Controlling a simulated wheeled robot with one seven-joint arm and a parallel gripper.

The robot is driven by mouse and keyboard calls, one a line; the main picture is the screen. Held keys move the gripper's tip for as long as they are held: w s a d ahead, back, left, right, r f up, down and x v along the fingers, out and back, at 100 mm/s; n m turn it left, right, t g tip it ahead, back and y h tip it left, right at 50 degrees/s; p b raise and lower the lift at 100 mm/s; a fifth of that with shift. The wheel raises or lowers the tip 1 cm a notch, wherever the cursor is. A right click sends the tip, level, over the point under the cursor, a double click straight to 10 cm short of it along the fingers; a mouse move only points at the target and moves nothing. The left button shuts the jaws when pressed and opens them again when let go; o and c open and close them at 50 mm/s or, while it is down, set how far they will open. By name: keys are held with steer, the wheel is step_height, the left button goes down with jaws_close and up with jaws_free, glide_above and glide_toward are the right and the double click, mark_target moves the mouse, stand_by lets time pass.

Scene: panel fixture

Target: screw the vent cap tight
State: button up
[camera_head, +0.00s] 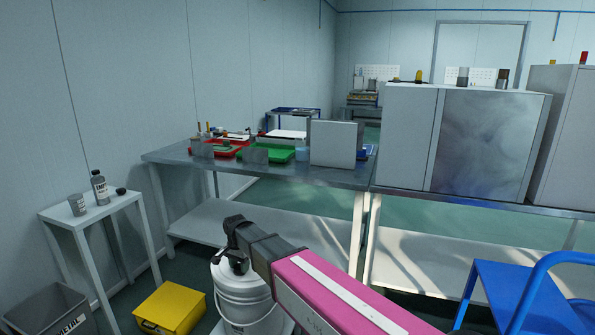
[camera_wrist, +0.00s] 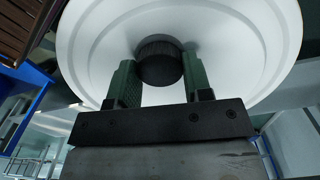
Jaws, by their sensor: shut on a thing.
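The vent cap (camera_wrist: 160,66) is a short dark knurled cylinder in the middle of a round white lid (camera_wrist: 235,45) in the wrist view. My gripper (camera_wrist: 160,72) has a green finger on each side of the cap and is shut on it. In the head view, the white bucket (camera_head: 250,310) stands low in front of me, and my gripper (camera_head: 233,262) reaches over its top. The cap cannot be made out there behind my gripper. How far the cap is screwed down cannot be told.
A yellow box (camera_head: 172,307) and a grey bin (camera_head: 50,308) stand left of the bucket. A small white side table (camera_head: 95,212) holds a bottle (camera_head: 100,188) and a grey cup (camera_head: 77,205). A workbench (camera_head: 290,172) stands behind.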

steer(key=shift+m, duration=1)
steer(key=m, duration=0.3)
steer(key=shift+m, duration=0.3)
steer(key=shift+m, duration=2.3)
steer(key=o, duration=1)
